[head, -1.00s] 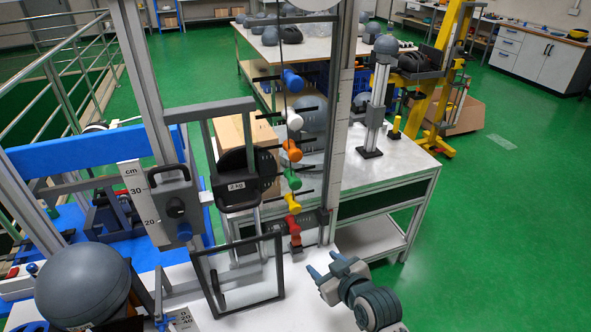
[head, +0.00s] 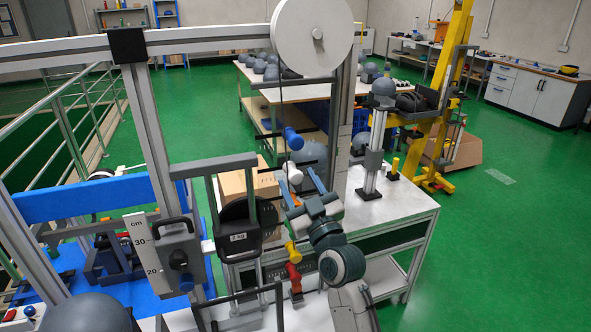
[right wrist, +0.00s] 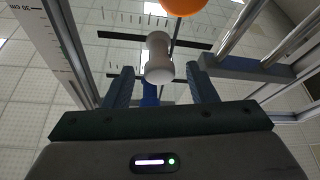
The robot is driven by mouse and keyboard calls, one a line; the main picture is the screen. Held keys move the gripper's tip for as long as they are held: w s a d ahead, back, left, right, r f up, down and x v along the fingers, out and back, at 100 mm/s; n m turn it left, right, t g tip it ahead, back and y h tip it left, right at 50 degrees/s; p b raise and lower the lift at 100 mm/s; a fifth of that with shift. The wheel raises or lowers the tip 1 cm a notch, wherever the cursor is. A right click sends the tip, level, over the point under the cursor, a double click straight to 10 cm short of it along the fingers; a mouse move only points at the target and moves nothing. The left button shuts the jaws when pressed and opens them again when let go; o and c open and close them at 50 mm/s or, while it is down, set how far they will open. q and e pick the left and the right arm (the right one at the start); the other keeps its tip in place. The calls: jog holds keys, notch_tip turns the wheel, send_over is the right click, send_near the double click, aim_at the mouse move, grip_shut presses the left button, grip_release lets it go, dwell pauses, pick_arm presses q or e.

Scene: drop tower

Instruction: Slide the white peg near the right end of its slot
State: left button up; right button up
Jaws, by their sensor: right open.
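The white peg (head: 291,173) sits on the upright rack, below the blue peg (head: 292,138). My right gripper (head: 297,170) is raised in front of the rack, open, with its fingers pointing up toward the white peg. In the right wrist view the white peg (right wrist: 158,60) shows between and beyond the two open fingers (right wrist: 161,78), with no visible contact. It stands around the middle of its dark slot bar (right wrist: 194,42). The green peg is hidden behind my gripper in the head view. My left gripper is not in view.
The orange peg (right wrist: 185,6) is close by the white one in the right wrist view. Yellow (head: 292,252) and red (head: 294,276) pegs sit lower on the rack. A 2 kg weight carriage (head: 238,222) hangs left of the pegs. A white table (head: 385,205) stands behind.

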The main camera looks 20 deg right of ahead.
jog(key=shift+p+x, duration=0.3)
jog(key=shift+x, duration=0.9)
